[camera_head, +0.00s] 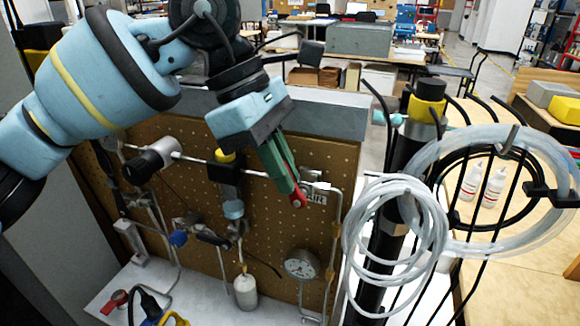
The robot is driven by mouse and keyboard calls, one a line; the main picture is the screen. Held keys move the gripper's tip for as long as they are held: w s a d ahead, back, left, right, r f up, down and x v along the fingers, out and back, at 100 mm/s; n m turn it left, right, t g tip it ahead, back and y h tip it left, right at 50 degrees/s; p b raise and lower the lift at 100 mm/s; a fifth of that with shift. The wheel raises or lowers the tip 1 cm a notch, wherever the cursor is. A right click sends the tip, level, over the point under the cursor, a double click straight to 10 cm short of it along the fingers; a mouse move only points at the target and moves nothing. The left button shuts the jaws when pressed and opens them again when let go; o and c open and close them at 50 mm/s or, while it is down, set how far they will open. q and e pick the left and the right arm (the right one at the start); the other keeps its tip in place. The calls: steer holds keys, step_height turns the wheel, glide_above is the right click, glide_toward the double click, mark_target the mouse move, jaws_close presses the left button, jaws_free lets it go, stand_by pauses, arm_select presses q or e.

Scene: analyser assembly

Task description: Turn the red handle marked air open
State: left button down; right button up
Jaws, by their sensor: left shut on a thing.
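The red handle (298,198) shows at the upper right of the brown pegboard panel, beside a small white label that reads AIR (316,198). My left gripper (287,184) comes down from above with its green fingers shut on the red handle. The fingers hide much of the handle, so its exact angle is hard to tell. A metal pipe (337,225) runs down just to the right of it. My right gripper is not in view.
A pressure gauge (301,264) and a white bottle (246,291) are low on the panel. Another red-handled valve (114,302) sits at lower left. Coiled clear tubing (420,262) hangs at right, near a table (530,235) with two small bottles (482,184).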

arm_select(q)
steer(key=shift+w+a+f+g+h+b, duration=0.15)
steer(key=shift+a+f+g+h+b, duration=0.2)
steer(key=shift+h, duration=0.55)
steer(key=shift+r, duration=0.1)
steer(key=c, duration=1.5)
jaws_free()
steer(key=shift+c, duration=0.2)
steer(key=shift+r, duration=0.15)
